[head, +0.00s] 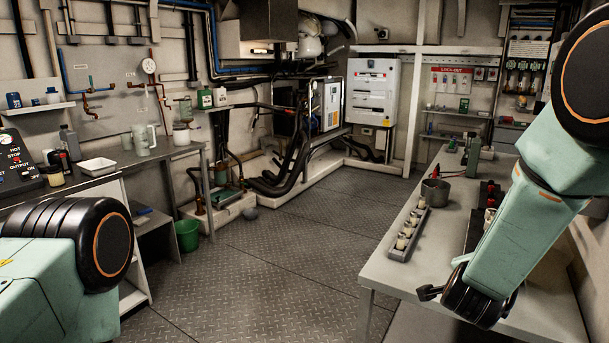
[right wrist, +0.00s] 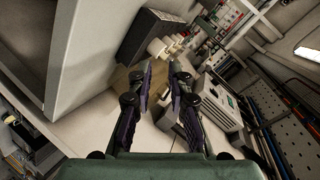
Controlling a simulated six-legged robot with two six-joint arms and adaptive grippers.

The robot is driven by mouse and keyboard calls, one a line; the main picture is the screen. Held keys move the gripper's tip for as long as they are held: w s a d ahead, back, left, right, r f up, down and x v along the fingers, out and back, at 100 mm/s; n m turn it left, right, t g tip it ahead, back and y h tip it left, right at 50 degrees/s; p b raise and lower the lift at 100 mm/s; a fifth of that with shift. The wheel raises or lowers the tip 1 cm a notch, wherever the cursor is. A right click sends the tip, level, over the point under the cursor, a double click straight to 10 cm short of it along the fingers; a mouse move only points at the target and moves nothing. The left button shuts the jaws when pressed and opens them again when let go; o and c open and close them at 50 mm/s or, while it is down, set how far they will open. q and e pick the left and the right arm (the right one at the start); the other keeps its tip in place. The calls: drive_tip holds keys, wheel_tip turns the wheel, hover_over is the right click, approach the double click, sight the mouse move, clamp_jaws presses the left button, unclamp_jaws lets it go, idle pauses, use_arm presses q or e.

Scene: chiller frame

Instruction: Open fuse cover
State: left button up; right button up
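I cannot tell for certain which part is the fuse cover. A white wall cabinet (head: 372,92) with panels and labels stands at the far back in the head view, apart from my arms. In the right wrist view a dark box (right wrist: 147,36) with pale cylinders (right wrist: 160,48) lies beyond the fingertips. My right gripper (right wrist: 161,70) has its two fingers apart, with nothing seen held between them. In the head view my right arm hangs over the right bench, and its fingers are mostly hidden. My left arm shows at lower left, but its gripper is out of view.
The right bench (head: 380,265) carries a tray of pale cylinders (head: 408,232) and a grey pot (head: 435,191). A left workbench (head: 160,152) and a green bucket (head: 187,235) stand opposite. The plate floor (head: 290,245) between them is clear.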

drive_tip(key=s+a+f+n+g+y, duration=0.2)
drive_tip(key=s+a+f+n, duration=0.1)
drive_tip(key=s+f+n, duration=0.5)
drive_tip(key=s+a+f+n+g+y, duration=0.2)
drive_tip(key=s+a+f+n+y, duration=0.15)
drive_tip(key=s+f, duration=0.45)
drive_tip(key=s+a+f+n+g, duration=0.1)
drive_tip(key=s+f, duration=0.3)
drive_tip(key=s, duration=0.4)
drive_tip(key=s+a+f+n+g+y, duration=0.1)
drive_tip(key=s+a+f+n+g, duration=0.1)
drive_tip(key=s, duration=0.6)
drive_tip(key=s+a+f+n+g+b, duration=0.1)
drive_tip(key=s+f+n+g, duration=0.2)
drive_tip(key=s+f, duration=0.3)
drive_tip(key=s+g, duration=0.1)
drive_tip(key=s, duration=0.1)
drive_tip(key=shift+s+a+f+y, duration=0.15)
drive_tip(key=shift+s+a+y, duration=0.15)
drive_tip(key=shift+s+y, duration=0.05)
